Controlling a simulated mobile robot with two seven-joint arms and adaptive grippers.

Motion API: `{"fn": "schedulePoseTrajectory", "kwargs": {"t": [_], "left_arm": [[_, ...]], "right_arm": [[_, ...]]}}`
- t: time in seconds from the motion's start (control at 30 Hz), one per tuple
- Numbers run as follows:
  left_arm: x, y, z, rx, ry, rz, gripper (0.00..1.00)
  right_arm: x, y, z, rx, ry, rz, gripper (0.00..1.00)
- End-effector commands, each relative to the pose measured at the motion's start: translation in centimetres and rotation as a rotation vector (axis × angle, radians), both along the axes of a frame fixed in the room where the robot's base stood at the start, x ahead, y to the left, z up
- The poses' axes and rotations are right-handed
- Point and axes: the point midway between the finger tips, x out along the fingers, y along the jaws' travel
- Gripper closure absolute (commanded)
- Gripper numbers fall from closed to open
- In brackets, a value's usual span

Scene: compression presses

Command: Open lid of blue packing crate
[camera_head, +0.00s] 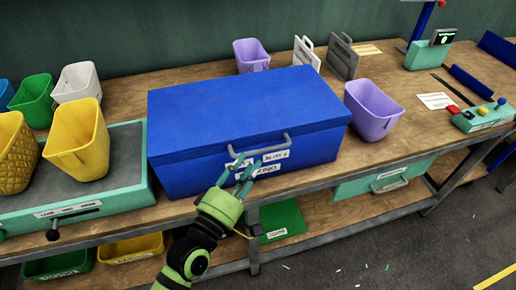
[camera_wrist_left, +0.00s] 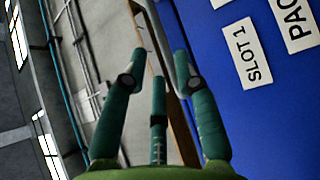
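The blue packing crate (camera_head: 240,110) stands on the workbench with its lid (camera_head: 235,95) shut. A grey bar handle (camera_head: 262,146) is on the front of the lid, above white labels, one reading SLOT 1 in the left wrist view (camera_wrist_left: 246,53). My left gripper (camera_head: 240,166) is in front of the crate, near the left end of the handle. In the left wrist view its teal fingers (camera_wrist_left: 155,75) are spread apart. A grey bar (camera_wrist_left: 157,35) passes beyond and between them; whether they touch it cannot be told. My right gripper is not in view.
Yellow bins (camera_head: 78,140) and a teal-edged tray (camera_head: 128,165) stand left of the crate. A purple bin (camera_head: 372,110) is close on its right and another (camera_head: 250,56) behind it. A teal drawer (camera_head: 385,178) hangs under the bench (camera_head: 400,150).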

Motion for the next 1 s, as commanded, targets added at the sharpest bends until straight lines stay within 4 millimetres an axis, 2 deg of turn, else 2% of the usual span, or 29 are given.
{"fn": "schedulePoseTrajectory", "kwargs": {"t": [0.1,0.3,0.67,0.7,0.77,1.0], "left_arm": [[1.8,-0.9,0.6,0.001,-0.003,0.001,0.7],[4.1,-2.1,0.8,0.003,0.0,0.001,0.7],[4.7,-2.5,0.7,0.005,0.001,0.001,0.7],[4.7,-2.5,0.7,0.006,0.0,0.001,0.74],[4.7,-2.5,0.7,0.006,0.0,0.001,0.98],[4.8,-2.5,0.8,0.007,0.002,0.001,1.0]], "right_arm": [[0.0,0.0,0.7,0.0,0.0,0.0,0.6],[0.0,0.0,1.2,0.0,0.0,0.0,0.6],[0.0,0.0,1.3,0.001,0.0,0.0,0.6],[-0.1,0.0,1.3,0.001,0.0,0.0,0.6],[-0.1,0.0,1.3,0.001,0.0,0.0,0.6],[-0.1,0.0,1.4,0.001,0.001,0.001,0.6]]}}
